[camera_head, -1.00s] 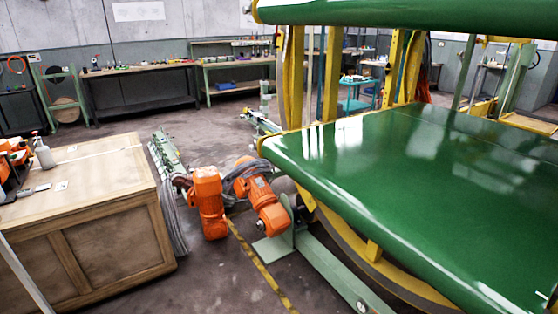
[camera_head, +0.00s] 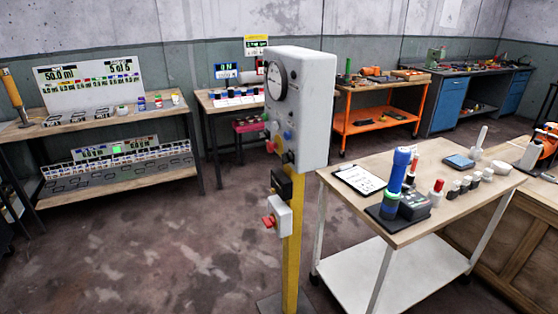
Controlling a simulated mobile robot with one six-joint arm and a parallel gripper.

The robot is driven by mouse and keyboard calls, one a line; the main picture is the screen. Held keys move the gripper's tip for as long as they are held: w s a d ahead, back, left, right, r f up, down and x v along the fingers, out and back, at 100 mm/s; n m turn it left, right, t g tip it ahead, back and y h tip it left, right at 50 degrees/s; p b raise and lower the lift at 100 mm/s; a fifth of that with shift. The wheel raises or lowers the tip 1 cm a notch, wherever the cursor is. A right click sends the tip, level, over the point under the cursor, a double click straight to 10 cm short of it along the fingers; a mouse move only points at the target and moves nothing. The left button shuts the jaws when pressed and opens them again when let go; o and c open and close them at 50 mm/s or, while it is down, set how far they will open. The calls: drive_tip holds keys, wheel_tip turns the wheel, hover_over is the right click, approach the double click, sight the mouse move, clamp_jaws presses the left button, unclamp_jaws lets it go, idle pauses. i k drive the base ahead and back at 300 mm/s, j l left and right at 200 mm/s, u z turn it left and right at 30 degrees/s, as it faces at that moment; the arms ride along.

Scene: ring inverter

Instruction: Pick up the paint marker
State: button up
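I cannot make out the paint marker for certain. My gripper is not in view.
A grey control box (camera_head: 305,105) on a yellow post (camera_head: 291,260) stands in front of the table's left side. The table also holds a clipboard (camera_head: 358,180) and several small jars. A wooden crate (camera_head: 500,240) is at the right. Floor at left (camera_head: 150,250) is clear.

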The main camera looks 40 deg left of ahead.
sight(416, 156)
drive_tip(key=u, duration=0.65)
drive_tip(key=i+j+z, duration=0.25)
drive_tip(key=i, duration=0.2)
drive_tip(key=i+j+z, duration=0.2)
drive_tip(key=i, duration=0.3)
drive_tip(key=j, duration=0.1)
